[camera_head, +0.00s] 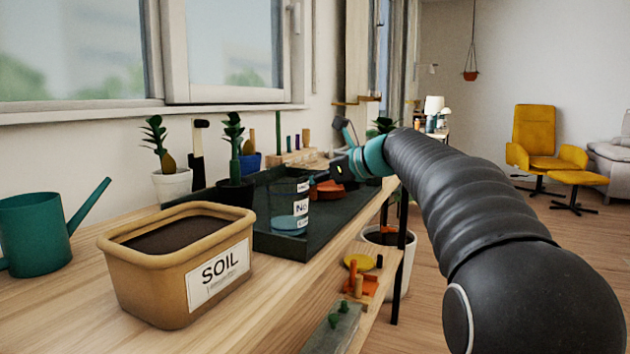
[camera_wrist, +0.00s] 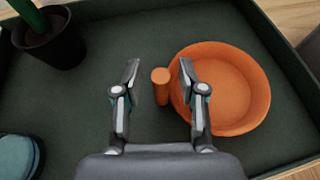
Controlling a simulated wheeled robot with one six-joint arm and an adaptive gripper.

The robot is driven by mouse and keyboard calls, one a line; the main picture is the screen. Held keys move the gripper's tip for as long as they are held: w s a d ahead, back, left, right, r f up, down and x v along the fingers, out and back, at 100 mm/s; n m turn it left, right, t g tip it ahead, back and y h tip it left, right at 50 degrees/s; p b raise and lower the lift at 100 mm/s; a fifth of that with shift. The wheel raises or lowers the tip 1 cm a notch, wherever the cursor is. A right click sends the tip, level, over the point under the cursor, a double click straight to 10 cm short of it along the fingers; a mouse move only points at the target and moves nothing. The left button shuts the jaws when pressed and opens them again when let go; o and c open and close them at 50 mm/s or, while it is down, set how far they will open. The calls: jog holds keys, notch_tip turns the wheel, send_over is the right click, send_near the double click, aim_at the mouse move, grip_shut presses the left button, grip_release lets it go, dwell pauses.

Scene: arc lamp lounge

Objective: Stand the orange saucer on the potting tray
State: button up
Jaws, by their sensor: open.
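The orange saucer (camera_wrist: 228,88) lies flat, hollow side up, on the dark green potting tray (camera_wrist: 95,105). A short orange post (camera_wrist: 161,85) stands at its left rim; I cannot tell whether it is joined to the saucer. My gripper (camera_wrist: 159,72) is open over the tray, with one finger on each side of the post. The right finger overlaps the saucer's left rim in the wrist view. In the head view, the saucer (camera_head: 327,189) shows partly behind a clear labelled cup (camera_head: 289,222), on the tray (camera_head: 262,243).
A dark plant pot (camera_wrist: 52,42) stands in the tray's corner. The soil box (camera_head: 180,270) and teal watering can (camera_head: 38,232) stand on the wooden bench at left. A lower shelf holds a yellow disc (camera_head: 359,262) and small orange pieces.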

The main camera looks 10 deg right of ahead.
jog(key=p+v, duration=0.1)
jog(key=v, duration=1.1)
jog(key=shift+r+p, duration=0.1)
jog(key=shift+p, duration=0.25)
